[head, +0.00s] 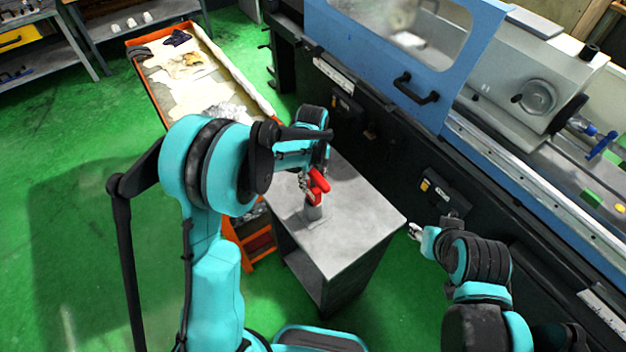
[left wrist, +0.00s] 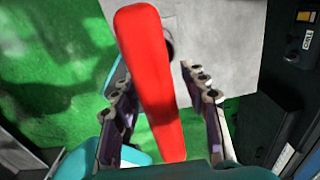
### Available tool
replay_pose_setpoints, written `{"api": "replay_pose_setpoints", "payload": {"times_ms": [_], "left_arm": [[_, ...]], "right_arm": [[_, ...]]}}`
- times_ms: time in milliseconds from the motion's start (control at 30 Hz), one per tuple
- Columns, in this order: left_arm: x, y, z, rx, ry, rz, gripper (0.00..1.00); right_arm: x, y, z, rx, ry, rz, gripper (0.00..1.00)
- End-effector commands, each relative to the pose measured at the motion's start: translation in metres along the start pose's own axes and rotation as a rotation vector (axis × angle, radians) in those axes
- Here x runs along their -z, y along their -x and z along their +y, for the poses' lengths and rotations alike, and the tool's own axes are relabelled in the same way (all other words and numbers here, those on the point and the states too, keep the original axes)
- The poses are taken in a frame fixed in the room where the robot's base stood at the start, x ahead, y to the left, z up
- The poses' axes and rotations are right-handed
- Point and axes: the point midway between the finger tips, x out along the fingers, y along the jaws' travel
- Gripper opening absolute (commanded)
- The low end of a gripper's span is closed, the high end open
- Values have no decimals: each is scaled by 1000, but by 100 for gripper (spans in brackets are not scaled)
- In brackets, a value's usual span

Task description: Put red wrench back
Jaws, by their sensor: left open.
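The red wrench (head: 318,186) is above the grey top of a small cabinet (head: 350,222), over a small grey upright piece (head: 313,212). I cannot tell whether it rests in that piece. My left gripper (head: 308,187) is right at the wrench, partly hidden by its own arm. In the left wrist view the wrench (left wrist: 150,85) runs lengthwise between the two spread fingers of my left gripper (left wrist: 160,88). The fingers look apart from it on both sides. My right gripper (head: 415,231) is beside the cabinet's right corner, small and apart from the wrench; its opening is unclear.
The blue and dark grinder (head: 400,140) stands close behind and right of the cabinet. An orange-rimmed tray cart (head: 160,85) with cloths is at the back left. Grey shelves (head: 80,40) stand far left. Green floor (head: 80,200) is free at left.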

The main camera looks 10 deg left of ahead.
Motion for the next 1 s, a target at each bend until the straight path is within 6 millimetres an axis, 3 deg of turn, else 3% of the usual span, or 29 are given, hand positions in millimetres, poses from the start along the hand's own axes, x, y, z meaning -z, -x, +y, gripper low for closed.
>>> {"api": "replay_pose_setpoints", "payload": {"times_ms": [167,500,767,867,1000], "left_arm": [[0,19,0,0,0,0,44],[0,93,0,0,0,0,44],[0,122,2,3,15,-2,44],[4,134,11,25,116,-18,44],[18,159,43,111,467,-57,44]], "right_arm": [[2,3,0,0,0,0,40],[5,7,0,0,0,0,40],[6,8,0,0,0,0,40],[6,8,0,0,0,0,40],[6,8,0,0,0,0,40]]}}
